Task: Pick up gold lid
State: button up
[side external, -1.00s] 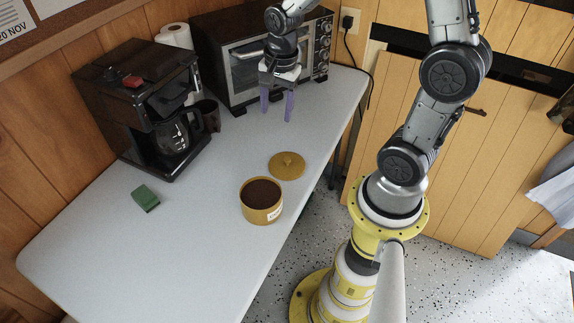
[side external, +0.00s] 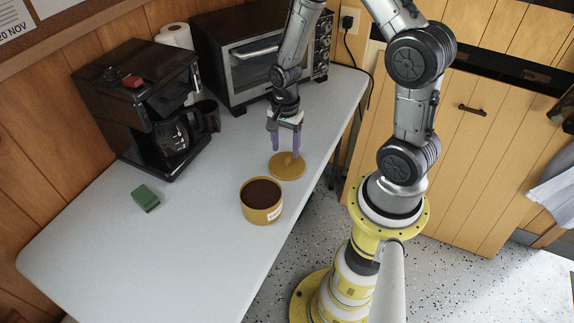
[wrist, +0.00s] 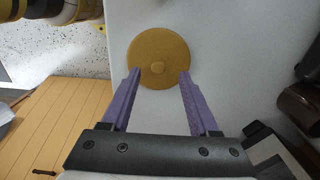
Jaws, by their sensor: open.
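The gold lid (side external: 287,171) is a flat round disc with a small knob on top. It lies on the white table behind the gold canister (side external: 261,207). In the wrist view the lid (wrist: 152,47) is beyond the fingertips, with its knob between their lines. My gripper (side external: 286,153) has purple fingers pointing down at the lid's far part. In the wrist view my gripper (wrist: 160,73) is open and empty, its tips overlapping the lid's near edge. Whether the tips touch the lid cannot be told.
The open canister holds dark contents. A green sponge-like block (side external: 145,198) and a coffee maker (side external: 145,105) are on the left. A toaster oven (side external: 262,65) stands at the back. The white table (side external: 190,240) is clear at the front; its right edge is near the lid.

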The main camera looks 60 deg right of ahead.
aim_at(287, 159)
jog(key=f, duration=0.4)
jog(key=shift+s+d, duration=0.1)
jog(key=shift+d, duration=0.15)
jog(key=shift+c, duration=0.2)
grip_shut()
